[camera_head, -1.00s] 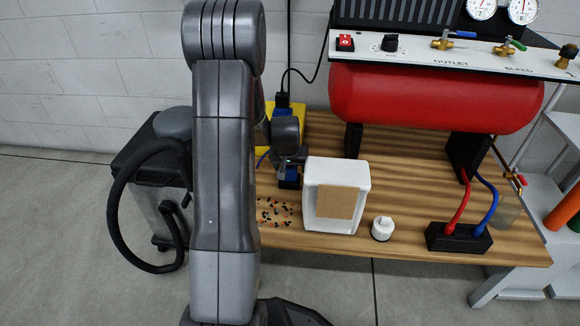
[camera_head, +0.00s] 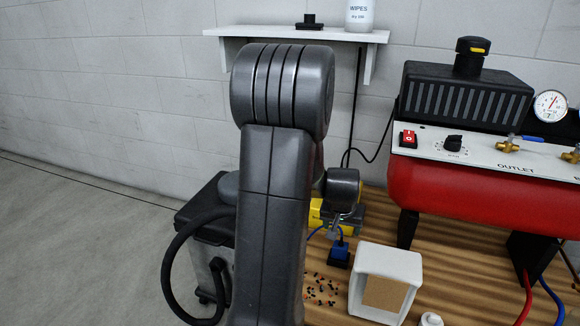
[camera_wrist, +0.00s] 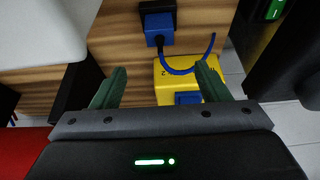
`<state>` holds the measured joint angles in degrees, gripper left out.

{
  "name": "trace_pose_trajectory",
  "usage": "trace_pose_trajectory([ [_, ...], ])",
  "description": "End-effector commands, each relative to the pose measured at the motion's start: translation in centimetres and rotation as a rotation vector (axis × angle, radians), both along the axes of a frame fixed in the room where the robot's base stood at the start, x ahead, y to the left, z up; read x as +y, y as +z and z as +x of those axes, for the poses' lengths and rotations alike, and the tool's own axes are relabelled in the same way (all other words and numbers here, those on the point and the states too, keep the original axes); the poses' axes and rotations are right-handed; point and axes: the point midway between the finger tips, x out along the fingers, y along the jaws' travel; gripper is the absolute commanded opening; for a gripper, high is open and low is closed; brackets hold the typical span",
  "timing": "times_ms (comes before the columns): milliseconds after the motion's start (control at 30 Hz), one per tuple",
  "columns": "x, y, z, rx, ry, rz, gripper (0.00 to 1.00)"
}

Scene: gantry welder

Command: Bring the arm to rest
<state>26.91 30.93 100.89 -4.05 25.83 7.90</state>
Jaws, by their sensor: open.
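My gripper (camera_wrist: 158,92) shows in the wrist view with its two green fingers spread wide and nothing between them. Past the fingertips are a blue plug in a black socket (camera_wrist: 158,24) and a yellow box (camera_wrist: 178,76) with a blue part on it, joined by a blue cable. In the head view my arm stands large in front, bent at the elbow, and hides part of the table. The fingers cannot be made out there.
On the wooden table (camera_head: 443,290) stand a white box with a tan panel (camera_head: 388,280), scattered small beads (camera_head: 320,290) and a red tank (camera_head: 455,190). A black cart (camera_head: 205,245) stands left of the table. A wall shelf (camera_head: 290,35) is behind my arm. Floor at left is clear.

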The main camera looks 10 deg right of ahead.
Motion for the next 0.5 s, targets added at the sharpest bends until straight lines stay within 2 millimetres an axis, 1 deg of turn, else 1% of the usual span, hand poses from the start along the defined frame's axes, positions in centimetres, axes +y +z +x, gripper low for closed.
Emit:
trace_pose_trajectory([
  [267,-0.1,-0.4,0.1,0.000,0.000,0.000,0.69],
  [367,-0.2,-1.3,0.3,0.001,0.000,0.001,0.69],
  [500,-0.7,-3.5,1.0,0.003,0.000,0.002,0.69],
])
